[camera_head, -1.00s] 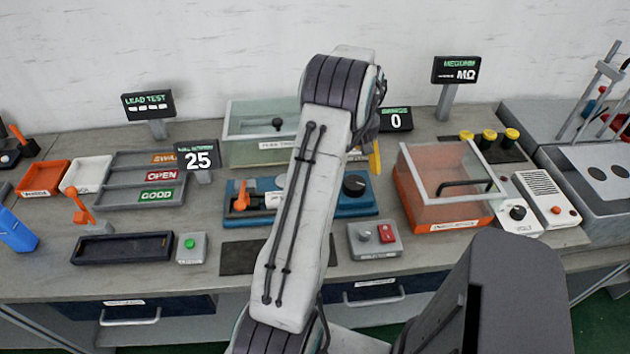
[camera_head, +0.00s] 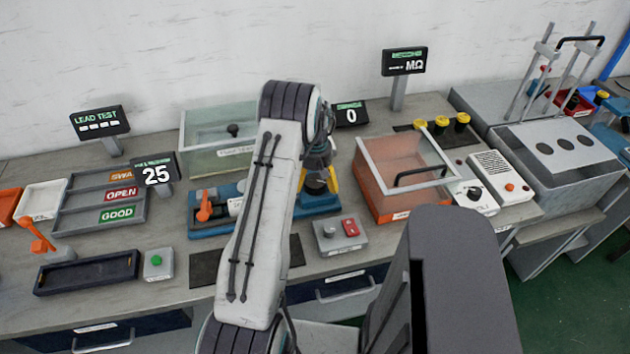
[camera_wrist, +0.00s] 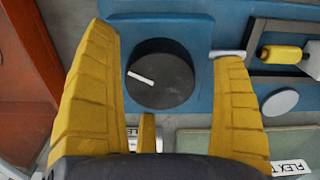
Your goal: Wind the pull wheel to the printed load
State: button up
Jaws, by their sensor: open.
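The pull wheel is a round dark knob with a white mark, seen in the wrist view (camera_wrist: 172,88) on a blue fixture (camera_wrist: 205,100). My gripper (camera_wrist: 162,48) is open, with one yellow finger on each side of the wheel and visible gaps. I cannot tell how far above it the fingertips are. In the head view my gripper (camera_head: 318,188) hides the wheel, and the blue fixture (camera_head: 213,229) shows beside my arm. A display reading 25 (camera_head: 156,173) stands to the left; one reading 0 (camera_head: 350,114) stands behind my gripper.
An orange box with a clear lid (camera_head: 398,215) stands close to the right of my gripper. A green clear-lidded box (camera_head: 205,150) is behind the fixture. A grey switch box (camera_head: 340,236) sits in front. A dark mat (camera_head: 205,267) lies at the bench front.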

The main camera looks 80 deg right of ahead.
jog(key=shift+f, duration=0.15)
jog(key=shift+c, duration=0.5)
jog(key=c, duration=1.2)
jog(key=shift+o, duration=0.2)
jog(key=shift+f+m+b, duration=0.15)
jog(key=shift+m+b, duration=0.65)
jog(key=shift+b, duration=0.05)
jog(key=shift+m+b, duration=0.3)
jog(key=shift+m, duration=0.5)
jog(key=o, duration=1.3)
jog(key=shift+c, duration=0.2)
jog(key=shift+r, duration=0.2)
jog(key=shift+r, duration=0.1)
